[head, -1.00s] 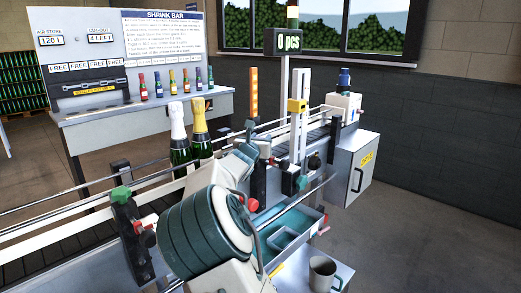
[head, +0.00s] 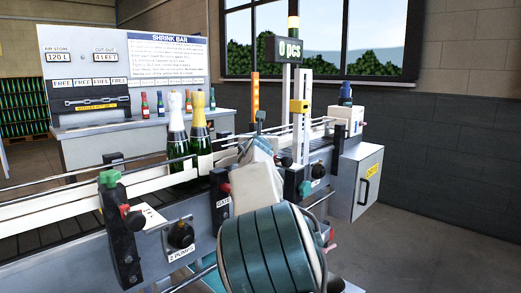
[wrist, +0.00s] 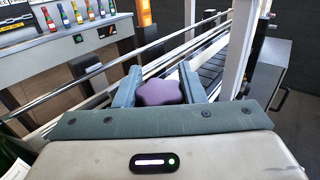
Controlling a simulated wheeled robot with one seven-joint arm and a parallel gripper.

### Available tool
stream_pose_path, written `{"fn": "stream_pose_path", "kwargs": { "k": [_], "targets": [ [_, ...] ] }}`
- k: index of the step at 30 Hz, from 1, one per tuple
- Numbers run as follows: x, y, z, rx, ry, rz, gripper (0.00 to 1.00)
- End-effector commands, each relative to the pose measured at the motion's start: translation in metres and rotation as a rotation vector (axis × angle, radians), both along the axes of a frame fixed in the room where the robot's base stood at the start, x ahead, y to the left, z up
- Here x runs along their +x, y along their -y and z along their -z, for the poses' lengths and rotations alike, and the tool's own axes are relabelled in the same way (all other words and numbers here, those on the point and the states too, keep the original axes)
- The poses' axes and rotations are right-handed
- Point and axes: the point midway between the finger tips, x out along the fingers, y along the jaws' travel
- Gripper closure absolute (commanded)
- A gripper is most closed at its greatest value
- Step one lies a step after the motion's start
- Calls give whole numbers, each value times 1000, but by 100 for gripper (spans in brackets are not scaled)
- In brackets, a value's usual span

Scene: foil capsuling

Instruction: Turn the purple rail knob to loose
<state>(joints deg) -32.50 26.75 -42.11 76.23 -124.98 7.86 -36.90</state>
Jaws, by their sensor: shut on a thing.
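The purple rail knob (wrist: 158,93) is a lobed, flower-shaped knob in the wrist view. It sits between the two grey fingers of my gripper (wrist: 160,84), which are shut on it from both sides. In the head view, my gripper (head: 261,132) is at the conveyor's near rail, and my arm hides the knob there. I cannot tell the knob's tight or loose setting.
Two foil-topped bottles, white (head: 177,125) and gold (head: 199,122), stand on the conveyor left of my gripper. Metal guide rails (wrist: 110,68) run close by. A green knob (head: 109,179) and a black dial (head: 181,235) sit on the machine's near side.

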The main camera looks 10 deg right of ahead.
Motion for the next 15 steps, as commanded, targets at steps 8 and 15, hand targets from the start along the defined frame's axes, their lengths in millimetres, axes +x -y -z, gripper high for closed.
{"fn": "stream_pose_path", "kwargs": {
  "k": [8,15],
  "targets": [
    [0,-2,4,-1,0,-57,87],
    [-1,-2,1,-3,-1,-66,87]
  ]
}}
